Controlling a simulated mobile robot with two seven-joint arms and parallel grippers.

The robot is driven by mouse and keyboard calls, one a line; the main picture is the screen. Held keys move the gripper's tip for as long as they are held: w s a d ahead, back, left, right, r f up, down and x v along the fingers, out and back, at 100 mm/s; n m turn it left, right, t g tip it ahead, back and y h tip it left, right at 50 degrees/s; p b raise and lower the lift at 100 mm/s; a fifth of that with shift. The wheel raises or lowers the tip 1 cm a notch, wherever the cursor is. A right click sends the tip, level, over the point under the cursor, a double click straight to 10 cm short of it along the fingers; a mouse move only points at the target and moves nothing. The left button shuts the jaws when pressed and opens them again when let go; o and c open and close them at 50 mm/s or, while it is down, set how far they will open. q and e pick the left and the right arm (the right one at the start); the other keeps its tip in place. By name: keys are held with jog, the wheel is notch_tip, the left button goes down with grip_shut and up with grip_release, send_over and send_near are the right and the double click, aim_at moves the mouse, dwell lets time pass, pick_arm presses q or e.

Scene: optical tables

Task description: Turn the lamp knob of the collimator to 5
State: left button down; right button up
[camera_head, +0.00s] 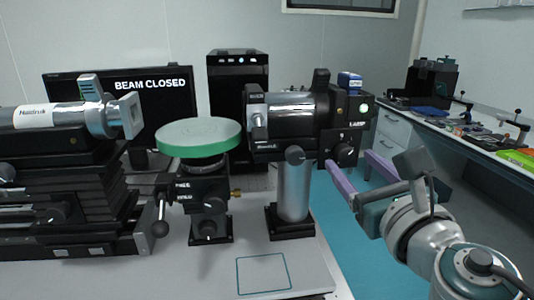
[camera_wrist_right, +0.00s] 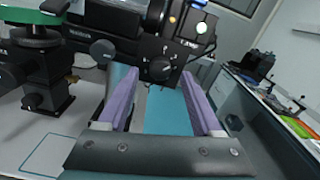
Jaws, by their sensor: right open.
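The collimator (camera_head: 290,112) is a black and chrome barrel on a silver post at the right end of the optical table. Its lamp knob (camera_head: 344,154) is a round black knob low on its right end, under the LAMP label; it also shows in the right wrist view (camera_wrist_right: 160,68). The setting on its scale is too small to read. My right gripper (camera_head: 350,170), with purple fingers, is open just in front of the knob. In the right wrist view the fingers (camera_wrist_right: 161,90) are spread with the knob beyond and between their tips, seemingly untouched. My left gripper is out of view.
A green-rimmed round stage (camera_head: 200,148) stands left of the collimator, with another barrel instrument (camera_head: 55,116) further left. A monitor (camera_head: 170,108) reads BEAM CLOSED. A bench (camera_head: 468,150) with tools runs along the right. Teal floor (camera_head: 350,228) lies clear between.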

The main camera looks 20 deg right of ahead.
jog(key=shift+x, duration=0.85)
jog(key=shift+c, duration=0.4)
grip_shut()
